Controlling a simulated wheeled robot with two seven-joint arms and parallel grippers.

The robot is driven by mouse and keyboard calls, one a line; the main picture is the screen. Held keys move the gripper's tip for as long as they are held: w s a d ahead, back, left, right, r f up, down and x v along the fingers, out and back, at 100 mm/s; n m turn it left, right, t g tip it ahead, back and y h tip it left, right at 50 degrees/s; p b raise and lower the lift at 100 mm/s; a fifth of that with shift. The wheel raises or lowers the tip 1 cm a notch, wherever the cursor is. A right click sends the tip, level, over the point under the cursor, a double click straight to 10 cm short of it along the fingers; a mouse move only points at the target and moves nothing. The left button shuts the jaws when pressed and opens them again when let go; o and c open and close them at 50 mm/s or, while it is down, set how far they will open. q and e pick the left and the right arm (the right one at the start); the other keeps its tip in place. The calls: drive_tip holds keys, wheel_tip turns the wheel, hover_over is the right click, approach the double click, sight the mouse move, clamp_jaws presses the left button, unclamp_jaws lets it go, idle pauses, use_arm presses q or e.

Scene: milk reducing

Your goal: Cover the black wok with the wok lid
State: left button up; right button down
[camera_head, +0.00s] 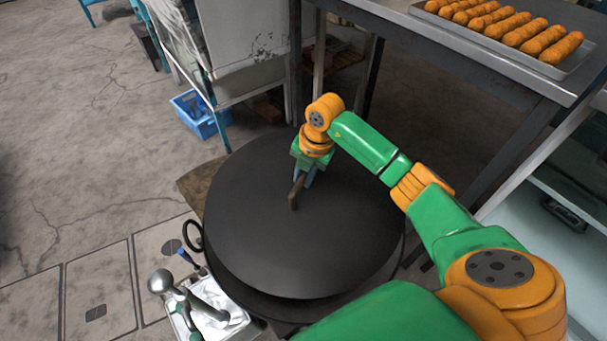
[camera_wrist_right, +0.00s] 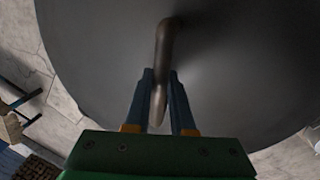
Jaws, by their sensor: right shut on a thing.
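The wok lid (camera_head: 250,220) is a large dark grey disc with a brown handle (camera_head: 295,192) at its middle. My right gripper (camera_head: 303,178) is shut on the handle. In the right wrist view the two blue fingers (camera_wrist_right: 160,95) stand on either side of the curved handle (camera_wrist_right: 162,60), with the lid (camera_wrist_right: 100,50) behind. The black wok (camera_head: 262,303) is mostly hidden beneath the lid; its dark rim and a ring handle (camera_head: 192,236) show at the lower left. I cannot tell whether the lid rests fully on the wok. My left gripper is not in view.
A metal table (camera_head: 470,45) with a tray of several orange-brown fried rolls (camera_head: 520,30) stands at upper right. A blue crate (camera_head: 200,115) is on the floor behind.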

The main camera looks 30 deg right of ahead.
sight(308, 198)
drive_tip(key=shift+f+b, duration=0.3)
drive_tip(key=shift+b, duration=0.05)
wheel_tip(308, 198, down, 15)
drive_tip(key=b, duration=1.2)
drive_tip(key=shift+r+b, duration=0.2)
drive_tip(key=shift+b, duration=0.1)
drive_tip(key=c, duration=0.7)
unclamp_jaws()
drive_tip(key=r, duration=0.2)
drive_tip(key=s+r, duration=0.1)
drive_tip(key=r, duration=0.4)
drive_tip(key=shift+s+d+p, duration=0.15)
drive_tip(key=shift+d+p, duration=0.15)
drive_tip(key=shift+d, duration=0.05)
drive_tip(key=shift+r, duration=0.1)
